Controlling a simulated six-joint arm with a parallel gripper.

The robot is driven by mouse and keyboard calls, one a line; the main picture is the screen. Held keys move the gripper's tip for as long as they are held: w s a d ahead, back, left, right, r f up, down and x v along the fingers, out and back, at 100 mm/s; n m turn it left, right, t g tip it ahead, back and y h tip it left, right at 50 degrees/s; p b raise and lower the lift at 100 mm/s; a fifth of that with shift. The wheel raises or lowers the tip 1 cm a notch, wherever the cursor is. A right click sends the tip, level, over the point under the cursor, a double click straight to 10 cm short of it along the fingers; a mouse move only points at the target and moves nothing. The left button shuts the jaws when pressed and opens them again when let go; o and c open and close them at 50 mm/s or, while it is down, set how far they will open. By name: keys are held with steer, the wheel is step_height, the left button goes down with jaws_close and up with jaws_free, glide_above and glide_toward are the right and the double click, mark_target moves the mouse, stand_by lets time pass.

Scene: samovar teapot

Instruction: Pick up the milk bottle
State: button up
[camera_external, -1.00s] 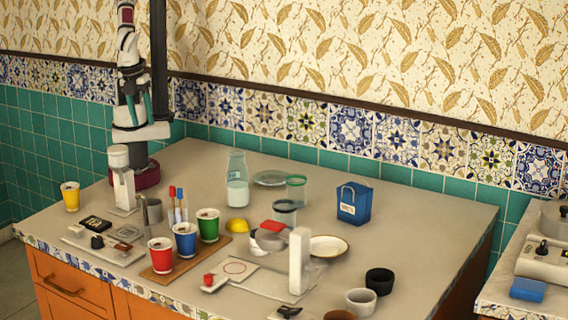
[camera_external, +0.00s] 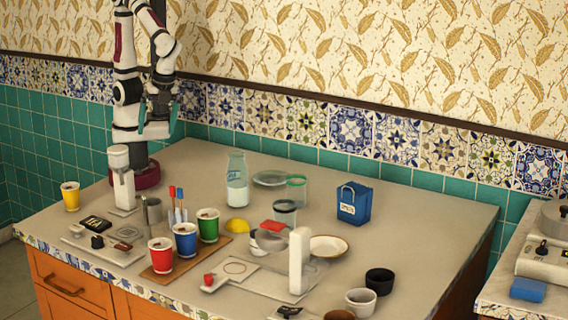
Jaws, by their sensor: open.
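The milk bottle (camera_external: 237,183) is clear with white milk in its lower part and a pale label. It stands upright on the counter near the back, left of the middle. My gripper (camera_external: 157,128) has teal fingers and hangs above the back left of the counter. It is up and to the left of the bottle, well apart from it. It is open and I see nothing in it.
Red, blue and green cups (camera_external: 185,240) stand on a wooden board in front of the bottle. A blue bag (camera_external: 354,203) stands farther right.

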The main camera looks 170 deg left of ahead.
steer(key=w+a+f+n+t+h, duration=0.1)
steer(key=a+f+n+t+h, duration=0.15)
steer(key=a+n, duration=0.3)
steer(key=w+a+f+n+t+h, duration=0.1)
steer(key=a+f+n, duration=0.25)
steer(key=a, duration=0.25)
steer(key=n+t+y, duration=0.4)
steer(key=n+t, duration=0.7)
steer(key=n, duration=1.2)
glide_toward(238, 190)
steer(key=shift+t, duration=0.25)
steer(key=x, duration=1)
steer(key=shift+s+f, duration=0.15)
steer(key=shift+f, duration=0.1)
jaws_close()
